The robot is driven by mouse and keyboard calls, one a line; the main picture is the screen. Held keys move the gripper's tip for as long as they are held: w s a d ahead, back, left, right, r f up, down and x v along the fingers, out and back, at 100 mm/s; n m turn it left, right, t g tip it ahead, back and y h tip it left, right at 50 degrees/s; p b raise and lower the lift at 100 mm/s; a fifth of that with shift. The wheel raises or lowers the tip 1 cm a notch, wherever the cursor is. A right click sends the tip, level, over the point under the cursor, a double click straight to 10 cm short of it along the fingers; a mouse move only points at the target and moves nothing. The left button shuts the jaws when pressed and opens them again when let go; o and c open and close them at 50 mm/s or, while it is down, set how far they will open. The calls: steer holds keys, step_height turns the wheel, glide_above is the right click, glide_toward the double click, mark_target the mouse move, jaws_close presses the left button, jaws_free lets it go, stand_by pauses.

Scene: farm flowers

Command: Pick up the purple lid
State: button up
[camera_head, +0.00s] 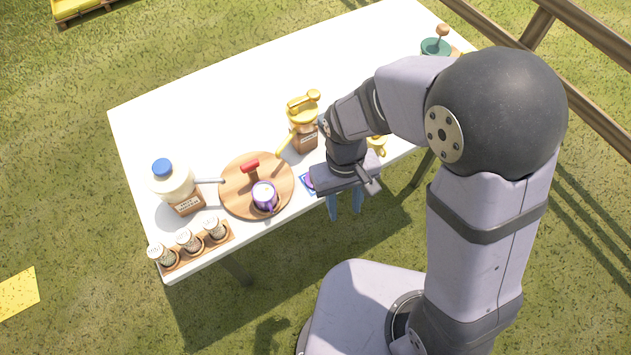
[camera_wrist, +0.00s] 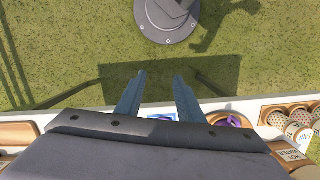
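The purple lid (camera_head: 311,181) lies on a small blue-and-white mat (camera_head: 304,186) near the table's front edge. My gripper's dark body covers much of it in the head view. My gripper (camera_head: 345,213) is above this edge, with its two blue fingers pointing out past the table. In the wrist view the fingers (camera_wrist: 160,76) are spread apart with nothing visible between their tips. I cannot tell the gripper's height above the lid.
A purple cup (camera_head: 264,194) stands on a round wooden board (camera_head: 232,190) left of the lid. A yellow-topped jar (camera_head: 304,137) stands behind it. A blue-capped jar (camera_head: 172,180) and a rack of shakers (camera_head: 195,252) are at left.

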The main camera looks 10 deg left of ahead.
steer(key=w+a+r+m, duration=0.1)
steer(key=w+a+m, duration=0.1)
steer(key=w+a, duration=0.1)
steer(key=w+a+r+m+t, duration=0.1)
steer(key=w+a+m, duration=0.1)
steer(key=m, duration=0.1)
steer(key=w+a+m+y, duration=0.1)
steer(key=w+a+m, duration=0.2)
steer(key=shift+w+a+r+t, duration=0.3)
steer(key=shift+r, duration=0.1)
steer(key=shift+w+a+r+m, duration=0.15)
steer(key=shift+r+m, duration=0.1)
steer(key=shift+m, duration=0.85)
steer(key=m, duration=0.5)
steer(key=shift+f, duration=0.1)
steer(key=shift+w+f+p, duration=0.1)
steer(key=shift+f+p, duration=1)
steer(key=shift+f, duration=2.5)
jaws_close()
